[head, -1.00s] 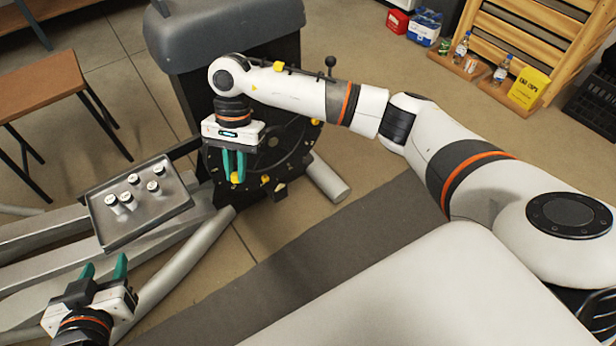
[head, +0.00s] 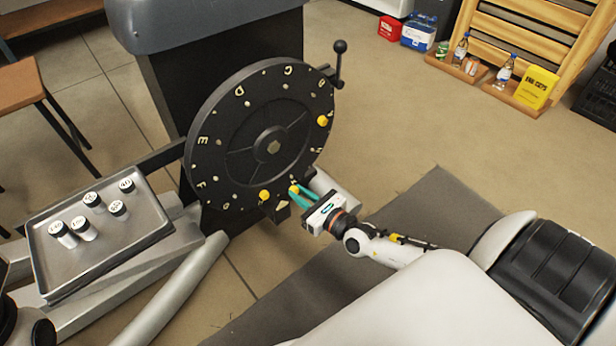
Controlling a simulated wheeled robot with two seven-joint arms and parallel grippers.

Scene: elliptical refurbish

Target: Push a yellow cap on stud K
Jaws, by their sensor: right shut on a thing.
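The black upright wheel (head: 230,160) carries letters and small studs around its face. I cannot make out the letter K. My right gripper (head: 296,191) is at the wheel's lower right rim, its green fingers shut on a yellow cap (head: 293,188). The cap is at the wheel's face; I cannot tell if it touches or sits on a stud. Two other yellow caps sit on the wheel, one low (head: 264,195) and one at the right (head: 322,120). My left gripper's fingers are not in view; only dark arm parts show at the lower left edge.
A grey tray (head: 140,232) with several white, black-topped cylinders stands left of the wheel. A crank handle (head: 339,65) sticks out at the wheel's upper right. A yellow box (head: 535,88) and bottles stand on a wooden rack at the back right.

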